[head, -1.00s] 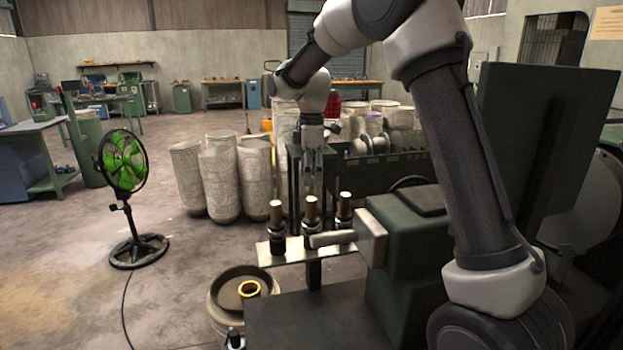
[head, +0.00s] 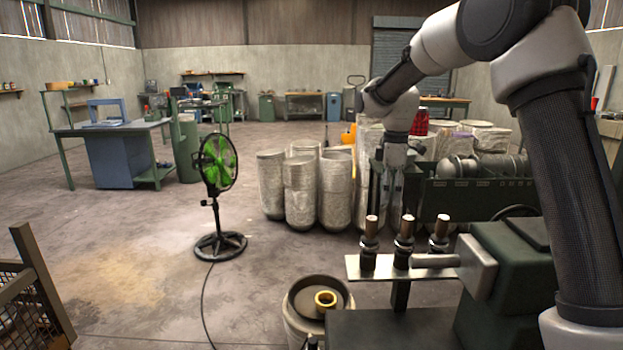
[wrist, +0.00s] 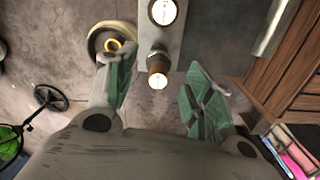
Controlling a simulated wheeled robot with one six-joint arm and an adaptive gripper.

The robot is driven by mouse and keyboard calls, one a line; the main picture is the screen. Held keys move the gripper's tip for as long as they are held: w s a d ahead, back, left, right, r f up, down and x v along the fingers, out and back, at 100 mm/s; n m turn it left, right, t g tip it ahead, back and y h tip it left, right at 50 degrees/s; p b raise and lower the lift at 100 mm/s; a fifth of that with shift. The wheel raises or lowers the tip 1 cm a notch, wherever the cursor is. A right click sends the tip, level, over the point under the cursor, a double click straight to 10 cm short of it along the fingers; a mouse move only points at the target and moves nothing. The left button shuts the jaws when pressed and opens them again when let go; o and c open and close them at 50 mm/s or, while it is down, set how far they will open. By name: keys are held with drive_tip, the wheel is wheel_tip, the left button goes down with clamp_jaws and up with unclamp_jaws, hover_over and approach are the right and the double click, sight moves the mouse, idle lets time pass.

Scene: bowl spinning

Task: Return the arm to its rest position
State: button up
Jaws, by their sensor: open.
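My arm (head: 565,150) arches over from the right, and its wrist hangs down in the middle right of the head view. My gripper (head: 392,195) points downward behind a row of three brown, pale-topped spindles (head: 403,245) on a metal bar. In the wrist view, my gripper (wrist: 160,85) has its two greenish fingers spread wide. A brown spindle with a white top (wrist: 157,76) shows in the gap between them, with no visible contact. Nothing is held. The fingertips are hard to make out in the head view.
A round pale bin (head: 305,320) with a yellow ring (head: 325,300) stands left of the machine (head: 510,275). A green fan (head: 217,165) stands on open floor. Several whitish barrels (head: 300,190) and a dark green bin (head: 475,198) stand behind. A crate (head: 40,290) is at lower left.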

drive_tip(key=s+d+r+m+t, duration=0.1)
drive_tip(key=s+d+m, duration=0.4)
drive_tip(key=s, duration=0.7)
drive_tip(key=s+d+r+m+t, duration=0.2)
drive_tip(key=s+d+m, duration=0.3)
drive_tip(key=s, duration=0.7)
drive_tip(key=s+d+r+m+t, duration=0.1)
drive_tip(key=s+d+r+m, duration=0.3)
drive_tip(key=s, duration=0.8)
drive_tip(key=shift+d+m, duration=0.45)
drive_tip(key=shift+m, duration=0.35)
